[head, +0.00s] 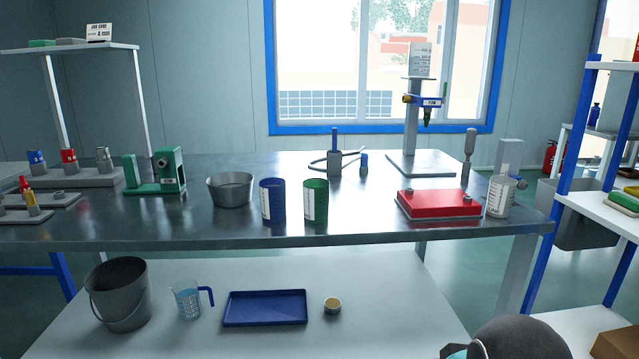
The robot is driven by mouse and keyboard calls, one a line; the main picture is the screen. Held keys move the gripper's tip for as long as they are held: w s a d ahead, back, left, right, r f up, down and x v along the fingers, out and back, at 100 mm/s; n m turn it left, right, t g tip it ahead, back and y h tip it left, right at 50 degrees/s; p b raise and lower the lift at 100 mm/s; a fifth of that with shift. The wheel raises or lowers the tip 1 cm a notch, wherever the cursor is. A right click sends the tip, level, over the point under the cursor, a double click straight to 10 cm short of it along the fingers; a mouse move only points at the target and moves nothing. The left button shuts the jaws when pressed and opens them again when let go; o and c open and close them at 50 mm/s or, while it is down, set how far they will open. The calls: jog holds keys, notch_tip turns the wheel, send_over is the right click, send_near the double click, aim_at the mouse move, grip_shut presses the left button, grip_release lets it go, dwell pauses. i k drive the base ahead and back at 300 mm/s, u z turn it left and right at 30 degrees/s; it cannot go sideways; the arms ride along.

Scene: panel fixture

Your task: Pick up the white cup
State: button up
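A pale whitish cylindrical container (500,197) with a printed label stands upright at the right front of the metal table (380,232), just right of a red box. I cannot tell whether it is the white cup. No plain white cup shows clearly. My gripper is not in view; a dark rounded part of my arm shows at the bottom right.
A blue can (272,201), a green can (315,200) and a grey bowl (230,189) stand along the table's front. The red box (437,204) lies beside the pale container. A bucket (118,294) and blue tray (265,308) are below. A blue-framed rack (560,180) stands right.

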aim_at(502, 190)
jog(key=z, duration=0.05)
jog(key=k, duration=0.5)
jog(key=z, duration=2.1)
jog(key=i, duration=1.3)
jog(key=u, duration=2.3)
